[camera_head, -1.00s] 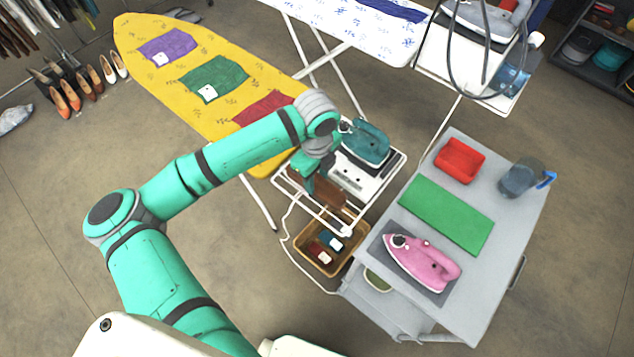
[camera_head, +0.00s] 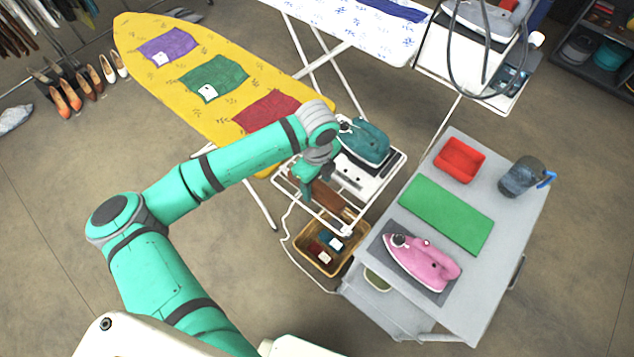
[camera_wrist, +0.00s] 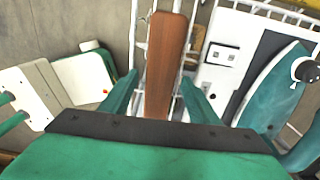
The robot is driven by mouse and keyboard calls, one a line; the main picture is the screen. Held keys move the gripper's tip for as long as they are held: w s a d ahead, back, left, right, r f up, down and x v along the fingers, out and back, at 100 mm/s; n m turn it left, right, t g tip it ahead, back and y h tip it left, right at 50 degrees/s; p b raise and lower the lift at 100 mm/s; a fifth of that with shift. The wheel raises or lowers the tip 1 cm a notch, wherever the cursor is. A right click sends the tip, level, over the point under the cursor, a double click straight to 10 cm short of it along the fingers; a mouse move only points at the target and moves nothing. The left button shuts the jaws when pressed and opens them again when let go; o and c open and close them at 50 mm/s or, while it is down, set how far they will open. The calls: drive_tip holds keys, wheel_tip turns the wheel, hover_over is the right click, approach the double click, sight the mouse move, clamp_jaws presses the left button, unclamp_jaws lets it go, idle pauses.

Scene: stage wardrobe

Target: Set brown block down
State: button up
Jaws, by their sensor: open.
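The brown block (camera_head: 331,200) is a long wooden piece lying on the white wire rack (camera_head: 347,233) at the end of the yellow ironing board. In the wrist view the block (camera_wrist: 165,50) stretches away between my gripper's fingers. My gripper (camera_wrist: 160,88) is open, with a visible gap between each finger and the block. In the head view my gripper (camera_head: 308,182) is over the block's upper-left end and hides part of it.
A teal iron (camera_head: 365,142) stands right beside the block on the rack's white plate. A basket (camera_head: 346,265) with small items is below. The grey cart (camera_head: 490,270) at right holds a pink iron (camera_head: 425,262), a green mat (camera_head: 446,214) and a red tray (camera_head: 459,160).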

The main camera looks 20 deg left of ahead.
sight(317, 186)
wheel_tip(317, 186, up, 12)
idle(0.5)
drive_tip(key=shift+r, duration=0.1)
idle(0.4)
